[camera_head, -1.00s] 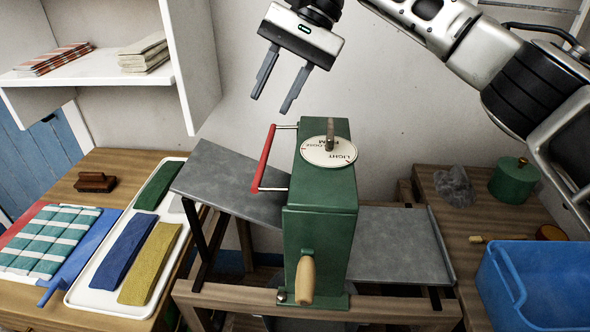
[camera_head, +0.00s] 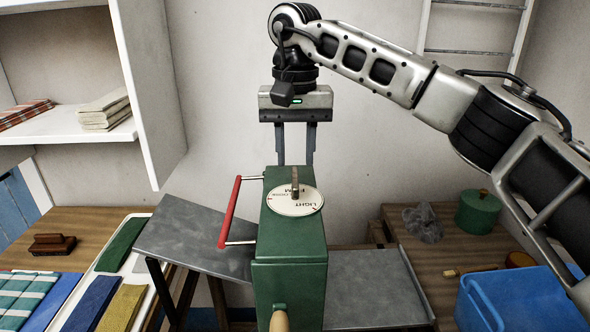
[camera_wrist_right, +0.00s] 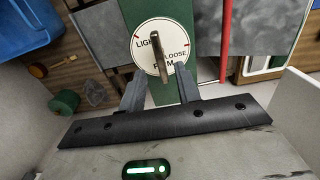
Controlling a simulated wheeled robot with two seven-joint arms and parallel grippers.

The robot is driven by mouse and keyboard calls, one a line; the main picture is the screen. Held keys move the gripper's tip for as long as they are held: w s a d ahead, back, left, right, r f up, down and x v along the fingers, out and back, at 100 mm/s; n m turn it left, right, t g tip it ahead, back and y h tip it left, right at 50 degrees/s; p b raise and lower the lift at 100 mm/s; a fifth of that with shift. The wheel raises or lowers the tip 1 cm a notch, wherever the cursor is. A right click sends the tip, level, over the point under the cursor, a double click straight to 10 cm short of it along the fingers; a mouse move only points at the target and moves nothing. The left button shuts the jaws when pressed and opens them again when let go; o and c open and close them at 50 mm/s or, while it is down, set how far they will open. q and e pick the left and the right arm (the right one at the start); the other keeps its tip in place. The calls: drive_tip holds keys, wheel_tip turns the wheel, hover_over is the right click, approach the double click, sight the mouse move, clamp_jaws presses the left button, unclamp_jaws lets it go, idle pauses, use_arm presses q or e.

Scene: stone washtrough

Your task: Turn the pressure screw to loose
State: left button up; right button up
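The pressure screw is an upright flat metal bar (camera_head: 295,182) on a round white dial (camera_head: 310,200). The dial sits on top of the green machine housing (camera_head: 290,250). In the right wrist view, the bar (camera_wrist_right: 158,50) stands over the dial (camera_wrist_right: 143,30), with LIGHT at its left, LOOSE at its right and FIRM near its lower end. My right gripper (camera_head: 296,160) is open and empty, pointing down at the housing's far end, its fingers apart from the bar. In the wrist view the fingers (camera_wrist_right: 160,88) lie either side of the bar's line. My left gripper is out of view.
A red-handled lever (camera_head: 230,212) stands left of the housing. Grey metal boards (camera_head: 375,290) extend on both sides. A wooden crank handle (camera_head: 279,321) is at the front. A blue bin (camera_head: 520,300) and green pot (camera_head: 478,212) are at right, a cloth tray (camera_head: 90,280) at left.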

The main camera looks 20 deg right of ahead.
sight(295, 177)
drive_tip(key=shift+f, duration=1.9)
clamp_jaws()
